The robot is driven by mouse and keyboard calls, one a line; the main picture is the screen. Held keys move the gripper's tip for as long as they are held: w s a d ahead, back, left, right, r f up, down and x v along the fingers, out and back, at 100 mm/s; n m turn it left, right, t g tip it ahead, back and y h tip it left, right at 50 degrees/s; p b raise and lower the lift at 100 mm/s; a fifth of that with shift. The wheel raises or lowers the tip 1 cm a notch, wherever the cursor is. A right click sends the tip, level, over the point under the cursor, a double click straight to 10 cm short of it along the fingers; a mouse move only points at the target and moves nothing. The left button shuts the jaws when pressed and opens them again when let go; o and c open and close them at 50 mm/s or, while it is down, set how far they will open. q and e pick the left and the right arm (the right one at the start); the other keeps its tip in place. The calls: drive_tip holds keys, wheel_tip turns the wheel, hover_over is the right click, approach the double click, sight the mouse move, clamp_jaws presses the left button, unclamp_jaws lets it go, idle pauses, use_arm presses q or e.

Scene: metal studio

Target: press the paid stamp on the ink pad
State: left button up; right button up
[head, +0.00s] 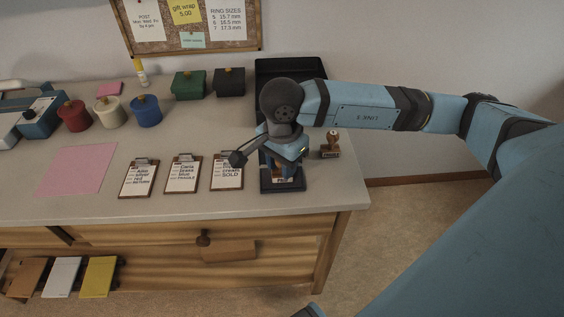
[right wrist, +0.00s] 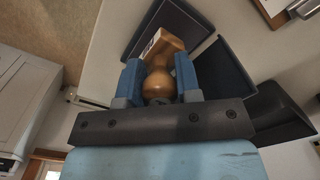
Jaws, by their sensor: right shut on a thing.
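My right gripper (head: 288,163) is shut on a wooden stamp (right wrist: 158,82). The stamp has a round knob between the blue fingers and a block with a pale label at its far end. In the head view the gripper hides most of this stamp. It is over a dark ink pad (head: 268,186) near the counter's front edge. In the right wrist view the dark pad (right wrist: 182,22) lies just beyond the stamp's block. I cannot tell whether the stamp touches it. My left gripper does not show.
A second wooden stamp (head: 331,144) stands on the counter (head: 215,122), right of my gripper. Clipboards (head: 227,171) lie to the left, beside a pink sheet (head: 77,169). A black tray (head: 262,68), small boxes (head: 188,85) and round pots (head: 146,111) stand behind.

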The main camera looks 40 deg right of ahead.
idle(0.4)
drive_tip(key=shift+r+p, duration=0.45)
drive_tip(key=shift+r, duration=0.25)
drive_tip(key=shift+r+p, duration=1.25)
drive_tip(key=shift+r, duration=1.55)
